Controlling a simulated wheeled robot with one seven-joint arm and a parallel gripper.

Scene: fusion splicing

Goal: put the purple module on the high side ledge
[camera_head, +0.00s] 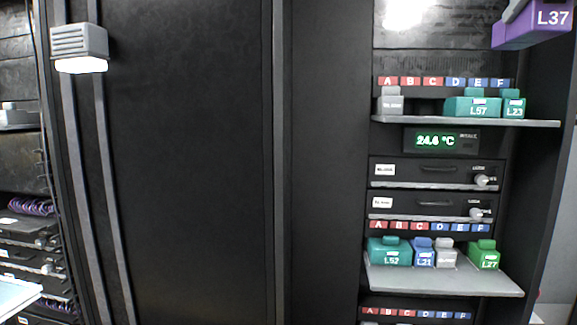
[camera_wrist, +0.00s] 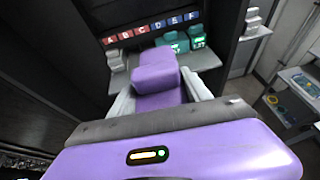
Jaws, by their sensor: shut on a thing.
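The purple module (camera_head: 515,38), labelled L37, is at the top right of the head view, partly cut off by the frame edge. My gripper (camera_wrist: 160,95) is shut on it, with a pale finger on each side of the module (camera_wrist: 156,72) in the wrist view. The module is held in the air, apart from the shelves. An upper shelf (camera_head: 535,123) holds a grey module at its left and teal modules L57 and L23 at its right. In the wrist view a small side ledge (camera_wrist: 262,33) at the upper right carries a pale stacked object.
A lower shelf (camera_head: 440,283) holds teal L52, blue L21, a grey module and green L27. A temperature display (camera_head: 440,140) and two drawer units sit between the shelves. A lamp (camera_head: 80,47) juts out at the upper left. A trolley (camera_wrist: 297,95) stands at the right.

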